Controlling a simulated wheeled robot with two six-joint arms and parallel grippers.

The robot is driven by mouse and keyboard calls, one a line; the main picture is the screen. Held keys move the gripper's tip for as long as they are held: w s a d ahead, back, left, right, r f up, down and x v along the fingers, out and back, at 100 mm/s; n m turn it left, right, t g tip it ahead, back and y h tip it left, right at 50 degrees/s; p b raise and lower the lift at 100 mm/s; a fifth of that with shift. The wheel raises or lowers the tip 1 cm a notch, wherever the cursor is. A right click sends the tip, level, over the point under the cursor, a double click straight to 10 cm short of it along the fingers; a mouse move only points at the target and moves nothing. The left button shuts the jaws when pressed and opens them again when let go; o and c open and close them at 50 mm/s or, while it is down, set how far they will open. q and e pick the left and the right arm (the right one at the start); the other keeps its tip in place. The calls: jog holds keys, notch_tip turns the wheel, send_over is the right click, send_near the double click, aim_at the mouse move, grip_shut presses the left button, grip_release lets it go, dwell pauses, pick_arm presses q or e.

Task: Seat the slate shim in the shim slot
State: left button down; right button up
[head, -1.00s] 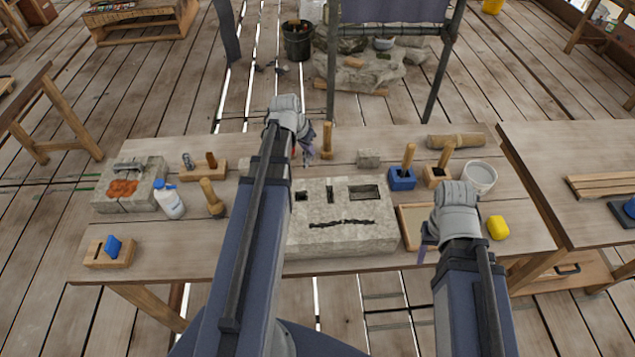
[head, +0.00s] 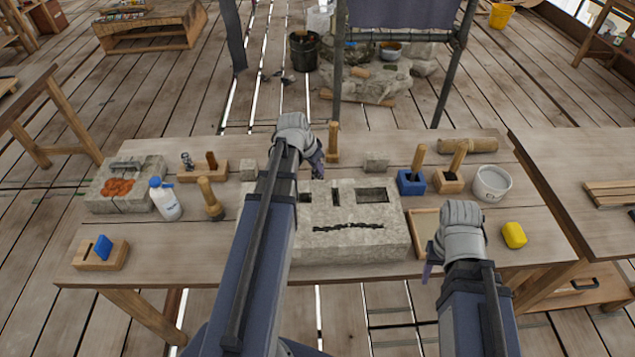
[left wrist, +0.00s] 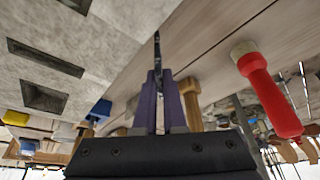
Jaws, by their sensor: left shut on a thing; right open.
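The pale stone block (head: 355,240) lies on the middle of the workbench. My left gripper (head: 318,171) is at the block's back edge, above the bench. In the left wrist view its purple fingers (left wrist: 160,98) are shut on a thin dark piece, the slate shim (left wrist: 157,50), seen edge-on; block recesses (left wrist: 45,58) lie to the left. The shim is not distinct in the head view. My right gripper (head: 428,270) is open beside the block's right front, partly hidden by its wrist.
A white bottle (head: 165,199) and a slotted wooden holder (head: 100,254) are at the left. A red-handled tool (left wrist: 270,95) shows in the left wrist view.

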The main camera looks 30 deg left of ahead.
aim_at(317, 177)
pick_arm(q)
jog(key=shift+f+b, duration=1.95)
jog(key=shift+r, duration=0.15)
jog(key=c, duration=1.5)
grip_release()
jog(key=shift+f, duration=0.2)
jog(key=o, duration=0.5)
jog(key=shift+r, duration=0.15)
jog(key=p+v, duration=1.1)
jog(key=v, duration=0.1)
jog(key=shift+s, duration=0.15)
